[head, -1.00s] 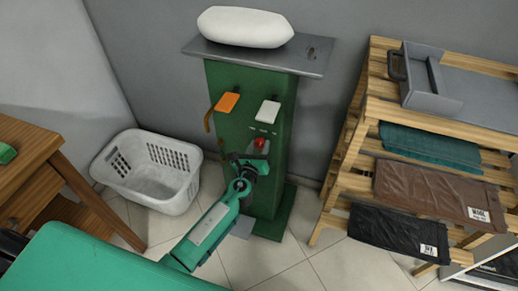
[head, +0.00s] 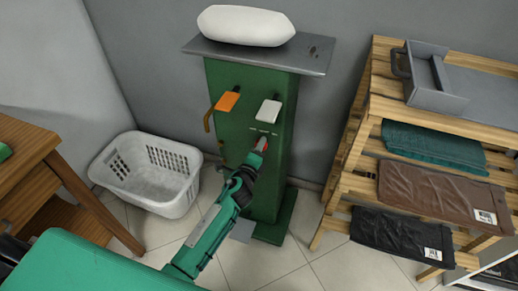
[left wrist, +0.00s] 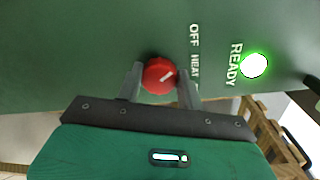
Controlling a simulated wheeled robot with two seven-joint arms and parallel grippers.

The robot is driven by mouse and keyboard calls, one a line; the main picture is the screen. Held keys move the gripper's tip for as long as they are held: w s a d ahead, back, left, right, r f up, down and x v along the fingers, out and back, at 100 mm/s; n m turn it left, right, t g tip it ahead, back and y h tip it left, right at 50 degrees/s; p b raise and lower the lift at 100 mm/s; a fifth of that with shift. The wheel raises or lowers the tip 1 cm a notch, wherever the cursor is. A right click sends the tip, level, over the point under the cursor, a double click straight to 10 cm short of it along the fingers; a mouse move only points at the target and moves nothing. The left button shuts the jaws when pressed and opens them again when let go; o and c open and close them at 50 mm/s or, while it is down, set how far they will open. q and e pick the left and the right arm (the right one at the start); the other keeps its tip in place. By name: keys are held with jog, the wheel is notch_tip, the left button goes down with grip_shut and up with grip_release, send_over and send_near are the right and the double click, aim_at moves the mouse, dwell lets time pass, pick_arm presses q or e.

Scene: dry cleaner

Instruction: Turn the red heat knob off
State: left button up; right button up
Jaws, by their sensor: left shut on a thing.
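The red heat knob (head: 260,144) is on the front of the green post (head: 228,120). My left gripper (left wrist: 159,86) is shut on the knob, one finger on each side. In the head view, the left gripper (head: 256,158) partly covers the knob. My right gripper is not in view.
A lit green light (left wrist: 254,66) is by the word READY. Above the knob are an orange lever (head: 228,101) and a white lever (head: 268,110). A white basket (head: 150,185) stands left, and a wooden rack (head: 355,150) stands right.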

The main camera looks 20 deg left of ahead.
pick_arm(q)
jog(key=shift+n, duration=1)
jog(key=shift+f, duration=0.1)
jog(key=o, duration=1)
jog(key=shift+s, duration=0.15)
